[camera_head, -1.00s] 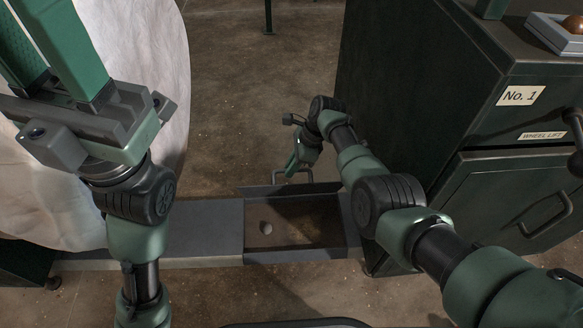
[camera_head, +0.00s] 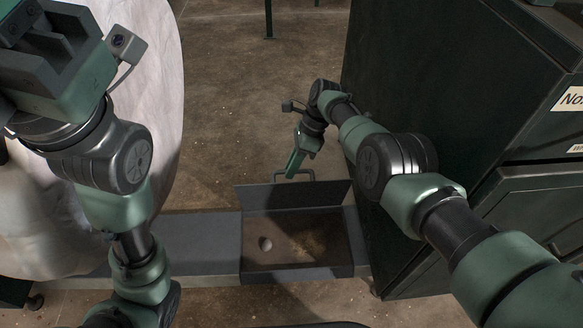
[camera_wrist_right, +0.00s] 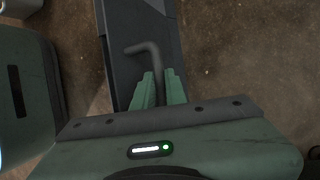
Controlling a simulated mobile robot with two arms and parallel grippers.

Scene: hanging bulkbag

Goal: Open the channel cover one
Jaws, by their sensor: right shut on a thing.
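The channel cover (camera_head: 293,195) is a dark grey plate, standing raised along the far edge of an opening in the low floor channel (camera_head: 200,238). Its bent metal handle (camera_head: 306,172) rises behind it. My right gripper (camera_head: 290,172) reaches down at the handle. In the right wrist view the green fingertips (camera_wrist_right: 158,88) are shut on the handle bar (camera_wrist_right: 150,50). The open channel section (camera_head: 310,238) shows a brown floor with a pale round thing (camera_head: 265,243) in it. My left gripper (camera_head: 55,45) is at the upper left; its fingertips are out of frame.
A dark green cabinet (camera_head: 430,80) with a "No" label stands at the right, close to my right arm. A large white bag (camera_head: 150,60) hangs at the left behind my left arm. Bare concrete floor (camera_head: 250,100) lies beyond the channel.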

